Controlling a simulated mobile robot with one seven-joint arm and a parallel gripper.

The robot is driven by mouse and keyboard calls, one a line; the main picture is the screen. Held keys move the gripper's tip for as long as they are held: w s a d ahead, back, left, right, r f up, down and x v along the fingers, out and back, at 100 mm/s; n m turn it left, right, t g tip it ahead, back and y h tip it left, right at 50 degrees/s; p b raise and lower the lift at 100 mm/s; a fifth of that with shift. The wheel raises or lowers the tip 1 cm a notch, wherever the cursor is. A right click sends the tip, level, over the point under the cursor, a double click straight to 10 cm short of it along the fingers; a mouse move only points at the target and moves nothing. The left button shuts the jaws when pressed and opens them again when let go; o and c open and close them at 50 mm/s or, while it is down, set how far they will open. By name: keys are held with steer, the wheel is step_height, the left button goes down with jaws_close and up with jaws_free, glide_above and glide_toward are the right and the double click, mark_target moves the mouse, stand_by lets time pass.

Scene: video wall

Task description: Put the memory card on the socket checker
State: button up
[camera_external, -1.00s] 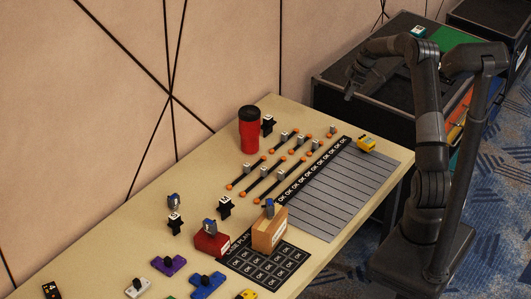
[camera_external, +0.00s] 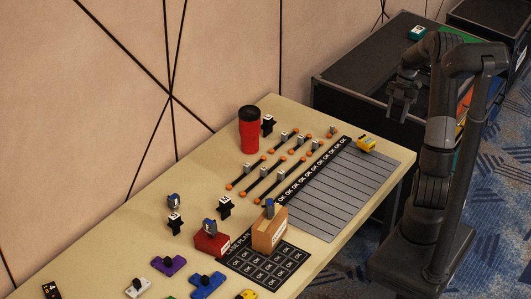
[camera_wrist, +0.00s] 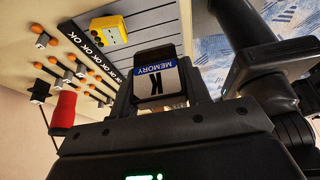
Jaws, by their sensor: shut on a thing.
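My gripper (camera_external: 398,106) hangs in the air beside the far right end of the table, in front of a black case. In the wrist view its two fingers (camera_wrist: 158,92) are shut on the memory card (camera_wrist: 157,80), a black card with a blue and white label reading MEMORY. The card is too small to make out in the external view. The socket checker (camera_external: 366,143), a small yellow device, sits on the table at the far right end of the grey striped mat. It also shows in the wrist view (camera_wrist: 109,32), apart from the card.
The black case (camera_external: 345,78) stands close behind my gripper, with a small item (camera_external: 417,33) on top.

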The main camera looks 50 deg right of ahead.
steer(key=w+a+f, duration=0.1)
steer(key=w+f, duration=0.1)
steer(key=w, duration=0.1)
steer(key=w+a+f, duration=0.1)
steer(key=w+f, duration=0.1)
steer(key=w, duration=0.1)
steer(key=w+a+f, duration=0.2)
steer(key=w, duration=0.1)
steer(key=shift+w+f, duration=0.15)
steer(key=shift+w, duration=0.1)
steer(key=shift+f, duration=1.95)
steer(key=shift+f, duration=0.15)
steer(key=o, duration=1)
steer(key=v, duration=1.2)
steer(key=shift+a+r, duration=0.15)
steer(key=shift+r, duration=0.1)
